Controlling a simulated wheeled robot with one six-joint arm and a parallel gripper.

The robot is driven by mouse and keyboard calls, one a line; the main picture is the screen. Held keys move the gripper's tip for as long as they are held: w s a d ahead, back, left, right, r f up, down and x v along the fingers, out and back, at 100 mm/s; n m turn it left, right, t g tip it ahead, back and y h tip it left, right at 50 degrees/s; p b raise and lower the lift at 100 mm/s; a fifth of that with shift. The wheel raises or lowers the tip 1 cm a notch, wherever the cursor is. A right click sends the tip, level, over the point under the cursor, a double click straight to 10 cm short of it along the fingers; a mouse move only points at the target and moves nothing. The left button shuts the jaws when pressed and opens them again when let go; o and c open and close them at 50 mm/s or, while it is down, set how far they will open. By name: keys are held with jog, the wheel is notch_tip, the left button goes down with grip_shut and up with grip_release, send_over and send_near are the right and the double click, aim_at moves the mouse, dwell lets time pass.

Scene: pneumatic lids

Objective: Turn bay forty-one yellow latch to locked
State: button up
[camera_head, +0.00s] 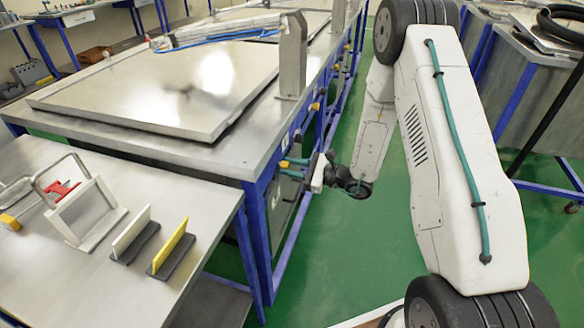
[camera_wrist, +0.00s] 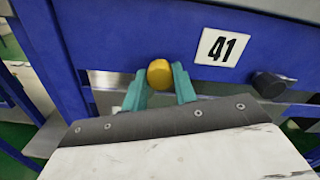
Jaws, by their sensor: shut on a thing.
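In the wrist view the yellow latch (camera_wrist: 159,73) shows as a rounded yellow knob on the blue bay frame, left of a white plate marked 41 (camera_wrist: 222,48). My gripper (camera_wrist: 160,82) has its two teal fingers on either side of the knob, shut on it. In the head view my gripper (camera_head: 296,168) reaches the blue frame at the bench's right side, with a bit of yellow (camera_head: 284,164) at its fingertips. The latch's turn angle cannot be told, since the fingers hide part of it.
A black knob (camera_wrist: 272,84) sits on the frame right of the plate. A large metal lid (camera_head: 165,85) lies on the bench above. A side table (camera_head: 60,270) holds a yellow-topped stand (camera_head: 172,246) and a white one (camera_head: 132,232). Green floor (camera_head: 330,250) is clear below my arm.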

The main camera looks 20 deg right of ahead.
jog(key=shift+s+n, duration=0.1)
jog(key=shift+n, duration=1.5)
jog(key=o, duration=1)
jog(key=shift+c, duration=0.2)
jog(key=v, duration=0.7)
jog(key=shift+s+d, duration=0.25)
jog(key=shift+s, duration=0.05)
